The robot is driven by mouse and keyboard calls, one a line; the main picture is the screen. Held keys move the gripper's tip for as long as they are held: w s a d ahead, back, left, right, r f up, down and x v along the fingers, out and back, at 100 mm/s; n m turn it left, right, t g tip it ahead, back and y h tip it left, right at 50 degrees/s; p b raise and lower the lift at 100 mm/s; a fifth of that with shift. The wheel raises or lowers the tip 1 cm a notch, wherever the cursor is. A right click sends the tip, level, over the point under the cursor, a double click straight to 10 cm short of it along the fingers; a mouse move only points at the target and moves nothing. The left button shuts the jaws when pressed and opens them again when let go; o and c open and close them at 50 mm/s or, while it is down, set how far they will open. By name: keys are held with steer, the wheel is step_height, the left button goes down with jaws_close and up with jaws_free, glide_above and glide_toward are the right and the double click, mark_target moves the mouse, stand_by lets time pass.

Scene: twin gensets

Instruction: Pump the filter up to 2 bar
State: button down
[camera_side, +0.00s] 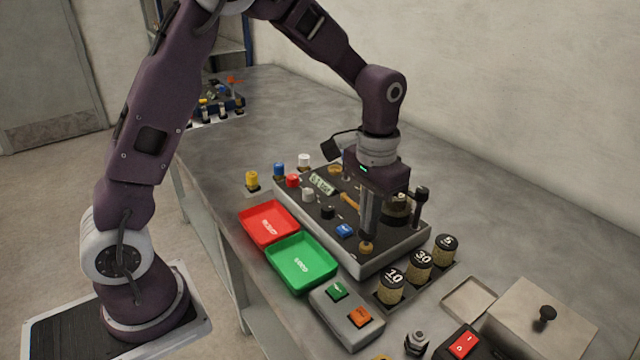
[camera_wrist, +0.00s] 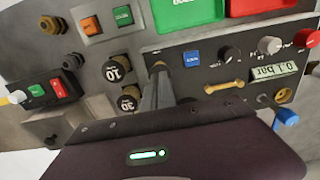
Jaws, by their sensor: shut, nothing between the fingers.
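The dark control panel (camera_side: 300,190) carries a small display (camera_side: 322,184), which also shows in the wrist view (camera_wrist: 274,71); there it is upside down and seems to read about 0.1 bar. A blue square button (camera_side: 344,230) sits near the panel's front end; it also shows in the wrist view (camera_wrist: 192,58), its label too small to read. My gripper (camera_side: 367,238) is shut and empty, pointing down above a round brass fitting (camera_side: 366,248); contact cannot be told. Which part is the filter is unclear.
Red (camera_side: 268,222) and green (camera_side: 301,263) trays lie left of the panel. A grey box (camera_side: 346,316) with green and orange buttons sits in front. Several numbered jars (camera_side: 391,285) stand close on the right.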

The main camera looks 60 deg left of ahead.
steer(key=shift+f, duration=0.8)
steer(key=shift+r, duration=1.65)
steer(key=shift+f, duration=0.15)
stand_by(0.3)
steer(key=shift+f, duration=1.5)
steer(key=shift+r, duration=1.65)
steer(key=shift+f, duration=0.1)
